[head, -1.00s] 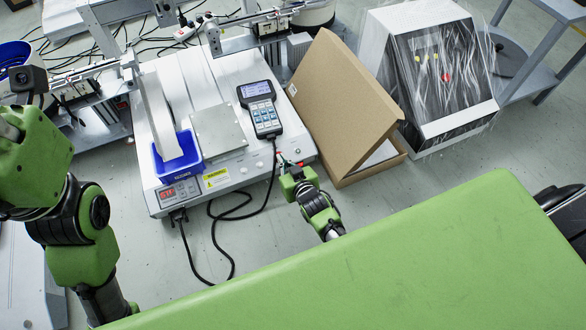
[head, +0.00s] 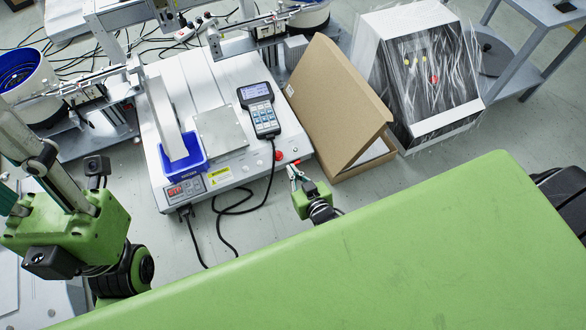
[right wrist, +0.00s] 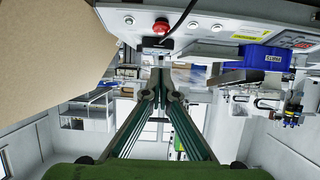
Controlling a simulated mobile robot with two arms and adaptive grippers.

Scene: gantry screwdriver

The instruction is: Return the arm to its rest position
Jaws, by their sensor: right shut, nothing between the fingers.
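My right gripper (head: 293,170) is shut and empty in the head view. It is just in front of the front right corner of the white gantry screwdriver machine (head: 229,172), near its red button (head: 279,155). In the right wrist view the fingers of the right gripper (right wrist: 160,76) meet at their tips, with nothing between them. The red button (right wrist: 161,26) shows above them there. My left arm is folded at the left of the head view, and I cannot make out its gripper's fingers.
An open cardboard box (head: 325,105) stands right of the machine, close to my right gripper. A blue bin (head: 190,163) and a handheld controller (head: 259,108) sit on the machine, with a black cable (head: 238,211) hanging in front. A wrapped cabinet (head: 431,80) stands beyond the box.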

